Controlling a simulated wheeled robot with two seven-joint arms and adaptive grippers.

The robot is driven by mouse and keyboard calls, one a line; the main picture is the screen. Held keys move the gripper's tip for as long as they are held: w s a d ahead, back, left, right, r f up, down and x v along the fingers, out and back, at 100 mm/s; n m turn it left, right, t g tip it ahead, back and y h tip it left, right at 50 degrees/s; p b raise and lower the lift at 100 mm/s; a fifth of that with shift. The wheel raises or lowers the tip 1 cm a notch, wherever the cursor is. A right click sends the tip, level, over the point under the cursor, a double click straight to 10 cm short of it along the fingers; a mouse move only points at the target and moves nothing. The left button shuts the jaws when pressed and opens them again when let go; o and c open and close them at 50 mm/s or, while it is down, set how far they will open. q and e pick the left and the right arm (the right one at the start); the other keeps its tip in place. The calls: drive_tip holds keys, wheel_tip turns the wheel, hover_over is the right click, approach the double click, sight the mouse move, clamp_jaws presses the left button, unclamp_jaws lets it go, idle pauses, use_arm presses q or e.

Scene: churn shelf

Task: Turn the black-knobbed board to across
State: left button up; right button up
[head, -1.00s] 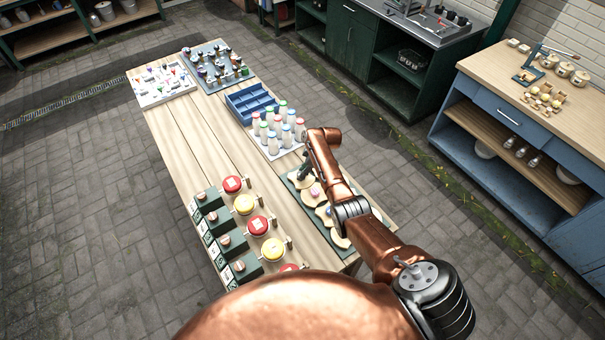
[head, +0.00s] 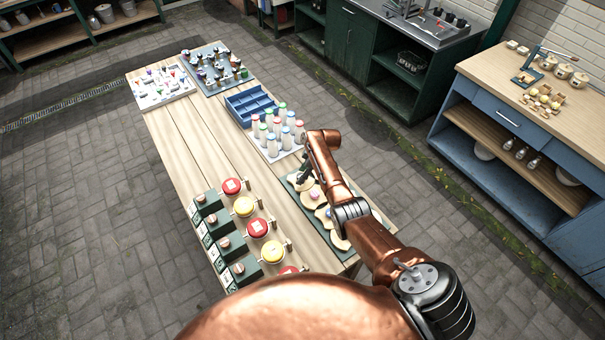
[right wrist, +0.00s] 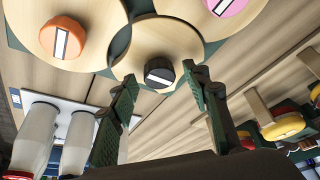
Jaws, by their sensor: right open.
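The black knob (right wrist: 158,76) with a white stripe sits on a round wooden board (right wrist: 152,42) in the right wrist view. Its stripe lies nearly level in that picture. My right gripper (right wrist: 160,80) is open, and its two green-padded fingers appear either side of the knob. I cannot tell how deep they reach around it. In the head view, my right gripper (head: 304,176) is over the far end of the row of boards, and my arm hides part of the row. The black knob is not clear there. My left gripper is not in view.
An orange knob (right wrist: 63,37) and a pink knob (right wrist: 226,4) are on neighbouring boards. White bottles (head: 271,126) with coloured caps stand just beyond the row. Red and yellow round tops (head: 257,227) beside dark green boxes line the left side. The table's middle (head: 205,135) is clear.

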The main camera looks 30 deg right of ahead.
drive_tip(key=v, duration=1.2)
drive_tip(key=shift+a, duration=0.2)
